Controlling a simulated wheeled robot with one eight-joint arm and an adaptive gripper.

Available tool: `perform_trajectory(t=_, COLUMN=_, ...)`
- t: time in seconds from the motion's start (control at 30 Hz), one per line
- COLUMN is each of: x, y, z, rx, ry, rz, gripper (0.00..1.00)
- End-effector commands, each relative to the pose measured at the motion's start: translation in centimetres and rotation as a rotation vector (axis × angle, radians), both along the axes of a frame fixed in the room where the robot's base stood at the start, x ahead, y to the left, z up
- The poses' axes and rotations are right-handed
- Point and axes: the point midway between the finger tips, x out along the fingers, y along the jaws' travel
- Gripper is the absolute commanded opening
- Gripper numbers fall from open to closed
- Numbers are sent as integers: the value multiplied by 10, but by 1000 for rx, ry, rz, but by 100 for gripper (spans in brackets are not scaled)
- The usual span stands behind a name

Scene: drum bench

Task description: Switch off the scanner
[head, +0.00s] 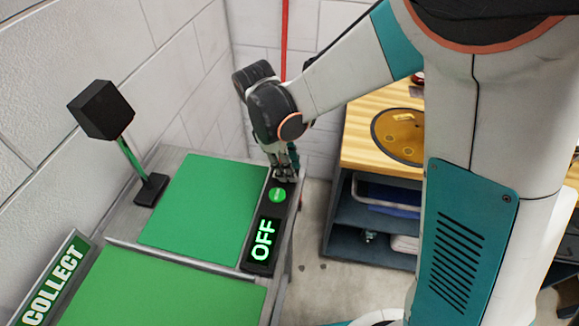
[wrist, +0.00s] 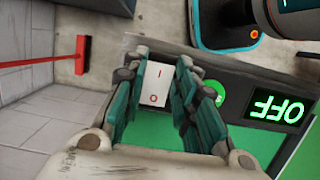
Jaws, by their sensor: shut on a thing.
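The scanner has a black head (head: 101,109) on a green post, at the back left of a green-topped bench. Its dark control panel (head: 267,222) runs along the bench's right edge, with a round green button (head: 277,195) and a display (head: 262,240) lit green with OFF. The display also shows upside down in the wrist view (wrist: 275,107). A white rocker switch (wrist: 154,85) with red I and O marks sits between the fingers of my gripper (wrist: 157,70). My gripper (head: 285,177) is down at the panel's far end, its fingers closed on the switch's sides. The head view hides the switch.
A green COLLECT sign (head: 55,285) stands at the front left. A wooden-topped bench (head: 365,150) with a round brown inset (head: 400,135) and shelves stands to the right, across a gap of grey floor. A red broom (wrist: 82,54) leans near the wall.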

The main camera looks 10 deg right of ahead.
Motion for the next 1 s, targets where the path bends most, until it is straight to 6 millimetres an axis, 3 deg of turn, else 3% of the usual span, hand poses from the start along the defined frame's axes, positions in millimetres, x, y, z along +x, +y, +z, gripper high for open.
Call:
perform_trajectory(t=0.23, x=-1, y=0, z=0, rx=-1, ry=1, rz=-1, gripper=3)
perform_trajectory(t=0.27, x=0, y=0, z=0, rx=-1, ry=1, rz=-1, gripper=31)
perform_trajectory(t=0.33, x=0, y=0, z=0, rx=-1, ry=1, rz=-1, gripper=47)
perform_trajectory(t=0.77, x=0, y=1, z=5, rx=0, ry=0, rz=-1, gripper=47)
perform_trajectory(t=1.0, x=3, y=10, z=41, rx=0, ry=0, rz=-1, gripper=47)
